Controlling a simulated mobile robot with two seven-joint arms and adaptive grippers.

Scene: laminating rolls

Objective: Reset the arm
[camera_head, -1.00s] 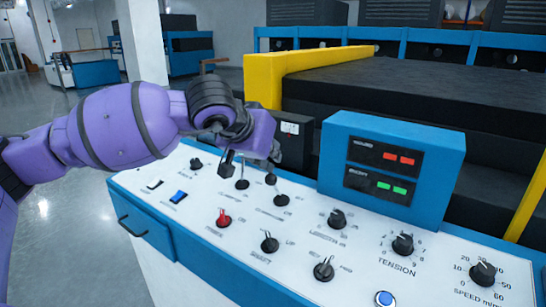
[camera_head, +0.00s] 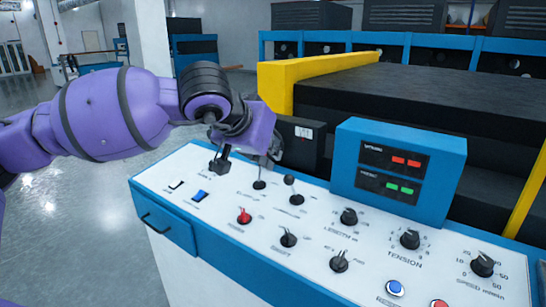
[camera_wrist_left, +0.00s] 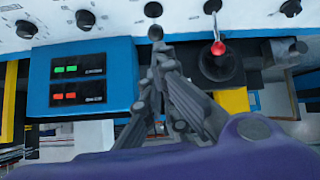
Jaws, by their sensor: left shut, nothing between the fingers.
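My left gripper (camera_head: 273,150) is at the back left edge of the white control panel (camera_head: 180,165), left of the blue display box (camera_head: 345,150). My purple wrist partly hides it. In the left wrist view its dark grey fingers (camera_wrist_left: 158,52) are together and empty, beside the display box (camera_wrist_left: 40,85). I cannot tell whether the tips touch the panel. The panel carries a red switch (camera_head: 244,215), a blue button (camera_head: 395,288), a tension dial (camera_head: 410,239) and several black knobs and levers. My right gripper is not in view.
A yellow guard rail (camera_head: 290,85) and a dark machine bed (camera_head: 400,95) stand behind the panel. A black box (camera_head: 300,140) sits close to the gripper. A drawer handle (camera_head: 157,224) sticks out at the panel's left front. Open floor (camera_head: 60,220) lies to the left.

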